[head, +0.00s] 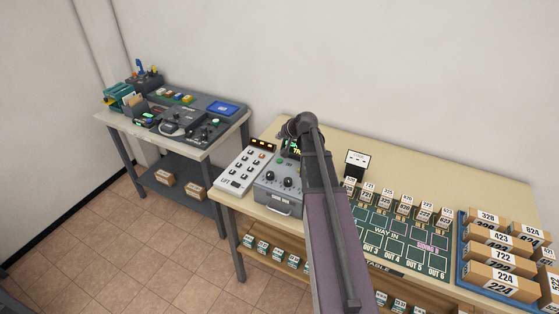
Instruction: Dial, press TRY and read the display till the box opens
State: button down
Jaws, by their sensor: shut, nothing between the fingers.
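A grey metal box (267,196) with dark dials and a handle on its front stands at the left part of the long table. Its lid looks shut. A dark display (290,147) with green lettering shows behind it, partly covered by my arm, and I cannot read it. My arm rises from the bottom of the head view past the box's right side. Its dark end joint is by the display; my gripper's fingers are hidden or not distinguishable.
A white LIFT panel (243,170) with dark buttons and an amber display is left of the box. A green mat (385,240) with numbered blocks lies right of my arm, then a blue tray (461,262) of numbered boxes. A grey side table (236,124) holds devices.

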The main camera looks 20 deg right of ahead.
aim_at(280, 161)
jog(key=shift+f, duration=0.2)
notch_tip(280, 161, down, 8)
jog(key=b, duration=0.8)
jog(key=shift+f+b, duration=0.2)
jog(key=shift+b, duration=0.2)
jog(key=shift+f, duration=0.1)
dwell(1.3)
jog(key=shift+f+b, duration=0.3)
jog(key=shift+b, duration=0.15)
jog(key=shift+f+b, duration=0.4)
jog(key=shift+f, duration=0.05)
dwell(0.8)
jog(key=shift+r, duration=0.1)
dwell(0.4)
jog(key=shift+r+p, duration=0.75)
jog(key=shift+p, duration=0.1)
